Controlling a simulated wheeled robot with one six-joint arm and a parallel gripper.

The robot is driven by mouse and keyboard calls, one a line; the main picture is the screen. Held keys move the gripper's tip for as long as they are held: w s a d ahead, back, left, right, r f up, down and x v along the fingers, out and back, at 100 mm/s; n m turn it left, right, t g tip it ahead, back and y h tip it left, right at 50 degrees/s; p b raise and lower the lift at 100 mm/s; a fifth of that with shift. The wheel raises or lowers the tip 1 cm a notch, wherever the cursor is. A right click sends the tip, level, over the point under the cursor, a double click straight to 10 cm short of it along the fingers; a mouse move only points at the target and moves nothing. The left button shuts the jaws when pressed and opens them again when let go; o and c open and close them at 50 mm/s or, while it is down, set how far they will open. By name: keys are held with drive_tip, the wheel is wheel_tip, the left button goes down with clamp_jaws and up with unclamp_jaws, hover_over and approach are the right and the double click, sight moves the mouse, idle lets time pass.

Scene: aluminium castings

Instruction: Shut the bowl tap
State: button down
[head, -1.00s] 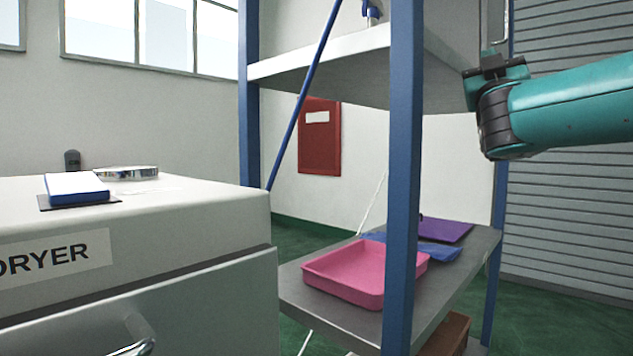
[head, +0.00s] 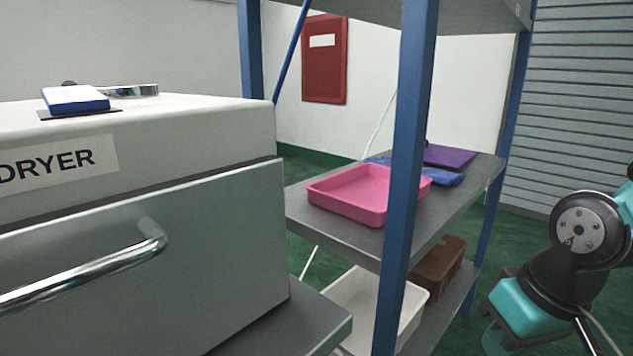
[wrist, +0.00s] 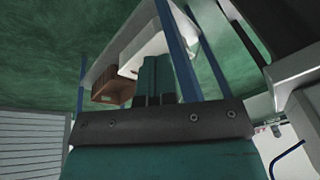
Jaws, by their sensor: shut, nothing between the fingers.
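No bowl tap can be made out in the head view. My gripper (wrist: 158,78) shows in the wrist view with its two teal fingers together, shut and empty, pointing toward the lower shelf area. In the head view my arm is at the lower right, right of the shelf rack, and the fingers cannot be made out there. In the wrist view a small pale and dark item (wrist: 276,129) sits at the right, too small to identify.
A blue-posted rack (head: 408,150) holds a pink tray (head: 350,195), a purple sheet (head: 448,156), a white tray (head: 352,300) and a brown box (head: 438,268). A dryer (head: 190,235) with a bar handle (head: 90,270) fills the left. Green floor shows between.

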drive_tip(key=s+a+r+n+g+y, duration=0.2)
drive_tip(key=s+a+r+n, duration=0.3)
drive_tip(key=s+a, duration=0.3)
wheel_tip(320, 180, up, 25)
drive_tip(key=p, duration=2.5)
drive_tip(key=shift+w+d+r+p, duration=0.15)
drive_tip(key=shift+d+p, duration=0.15)
drive_tip(key=shift+d, duration=0.1)
drive_tip(key=shift+d, duration=0.1)
